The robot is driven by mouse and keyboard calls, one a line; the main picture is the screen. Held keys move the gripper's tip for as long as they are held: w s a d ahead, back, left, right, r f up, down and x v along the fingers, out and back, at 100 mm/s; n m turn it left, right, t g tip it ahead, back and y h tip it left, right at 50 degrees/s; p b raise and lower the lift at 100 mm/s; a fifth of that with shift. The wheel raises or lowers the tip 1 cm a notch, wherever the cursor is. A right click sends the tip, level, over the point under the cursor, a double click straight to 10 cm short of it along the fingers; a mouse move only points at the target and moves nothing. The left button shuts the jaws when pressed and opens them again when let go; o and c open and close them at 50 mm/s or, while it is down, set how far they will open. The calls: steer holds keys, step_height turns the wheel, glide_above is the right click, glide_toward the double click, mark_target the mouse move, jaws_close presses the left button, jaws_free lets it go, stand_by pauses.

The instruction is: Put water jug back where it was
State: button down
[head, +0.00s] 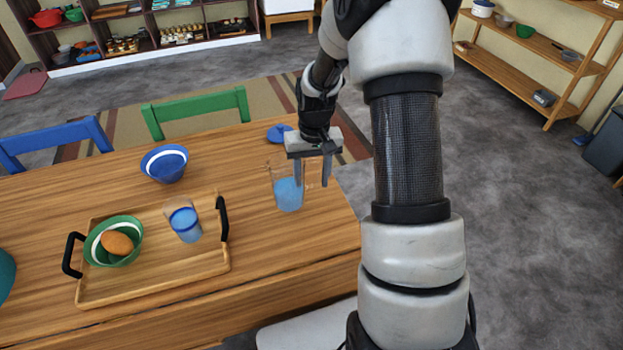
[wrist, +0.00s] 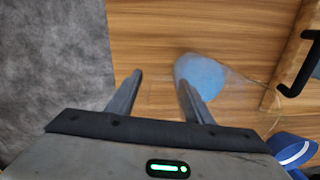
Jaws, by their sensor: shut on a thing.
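The water jug (head: 289,194) is clear, with blue water in its lower part. It is upright at the right end of the wooden table, to the right of the tray. My gripper (head: 313,182) points down at the jug's right side and is shut on it, apparently at the clear handle. Its two fingers stay some way apart. In the wrist view the blue water (wrist: 203,75) shows beside the right finger of my gripper (wrist: 160,80). I cannot tell whether the jug's base touches the table.
A wooden tray (head: 155,290) with black handles holds a green bowl (head: 124,225) with a brown item, and a glass of blue water (head: 186,224). A blue bowl (head: 165,164) stands behind it. Green (head: 197,110) and blue (head: 55,140) chairs line the far side.

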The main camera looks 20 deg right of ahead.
steer(key=shift+f, duration=0.15)
steer(key=c, duration=0.9)
jaws_free()
